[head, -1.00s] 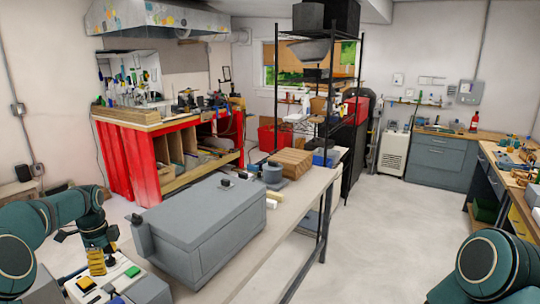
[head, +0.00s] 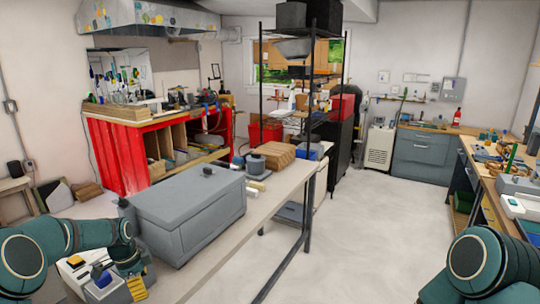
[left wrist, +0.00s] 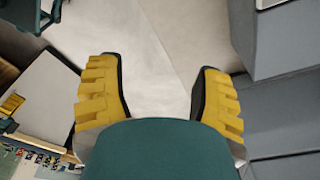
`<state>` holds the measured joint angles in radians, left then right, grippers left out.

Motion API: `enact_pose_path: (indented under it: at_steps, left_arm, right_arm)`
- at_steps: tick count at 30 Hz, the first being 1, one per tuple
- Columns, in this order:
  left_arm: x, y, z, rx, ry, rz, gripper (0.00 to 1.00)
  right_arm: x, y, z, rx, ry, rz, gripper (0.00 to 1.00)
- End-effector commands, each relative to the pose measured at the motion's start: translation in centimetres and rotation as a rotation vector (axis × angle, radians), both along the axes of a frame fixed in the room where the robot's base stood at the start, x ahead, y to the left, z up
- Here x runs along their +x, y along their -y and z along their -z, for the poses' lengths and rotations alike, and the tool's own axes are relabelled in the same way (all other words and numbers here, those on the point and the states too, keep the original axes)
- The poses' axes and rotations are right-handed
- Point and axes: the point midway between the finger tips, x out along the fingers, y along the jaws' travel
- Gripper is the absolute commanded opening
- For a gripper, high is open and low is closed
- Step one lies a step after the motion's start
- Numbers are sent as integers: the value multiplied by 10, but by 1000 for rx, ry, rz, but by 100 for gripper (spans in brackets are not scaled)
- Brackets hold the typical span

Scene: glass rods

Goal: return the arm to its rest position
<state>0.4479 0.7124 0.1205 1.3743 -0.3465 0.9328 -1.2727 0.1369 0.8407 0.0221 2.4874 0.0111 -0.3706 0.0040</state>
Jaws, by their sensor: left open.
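My left arm (head: 60,245) comes in from the lower left of the head view, bent. My left gripper (head: 137,286), with yellow finger pads, hangs low in front of the grey chest (head: 190,210), partly hidden by the arm. In the left wrist view the two yellow fingers (left wrist: 160,95) stand wide apart with only pale floor behind the gap. The gripper is open and holds nothing. Of my right arm only a rounded teal part (head: 482,262) shows at the lower right; its gripper is out of view.
The grey chest stands on a long pale table (head: 262,205), with a wooden block (head: 276,155) farther back. A black rack (head: 307,120) rises behind. A red workbench (head: 130,155) stands at the left. Pale floor (head: 375,220) lies open at the right of the table.

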Motion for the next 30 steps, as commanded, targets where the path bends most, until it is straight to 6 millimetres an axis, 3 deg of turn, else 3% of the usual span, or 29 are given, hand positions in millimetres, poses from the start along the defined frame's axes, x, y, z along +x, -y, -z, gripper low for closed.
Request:
enact_pose_path:
  at_steps: [1,5,8,12,15,18,22,26,30]
  left_arm:
    - [-4,26,22,-30,-2,-36,66]
    - [-20,93,72,-116,-1,-192,66]
    - [-45,147,110,-187,-20,-344,66]
    - [-97,215,152,-270,-70,-588,66]
    - [-142,251,174,-309,-113,-773,66]
    - [-185,275,187,-329,-150,-942,66]
    - [-227,290,193,-338,-179,-1107,66]
    - [-249,295,194,-338,-190,-1195,66]
    - [-252,295,194,-338,-191,-1212,66]
  right_arm:
    - [0,0,4,0,-1,0,0]
    - [-1,0,11,0,-4,-1,0]
    - [-2,0,17,-1,-6,-2,0]
    - [-3,-1,26,-2,-8,-5,0]
    - [-4,-1,32,-2,-10,-5,0]
    - [-4,-1,37,-3,-12,-7,0]
    - [-5,-1,41,-3,-13,-7,0]
    - [-5,-2,42,-3,-13,-8,0]
    - [-5,-2,42,-3,-13,-8,0]
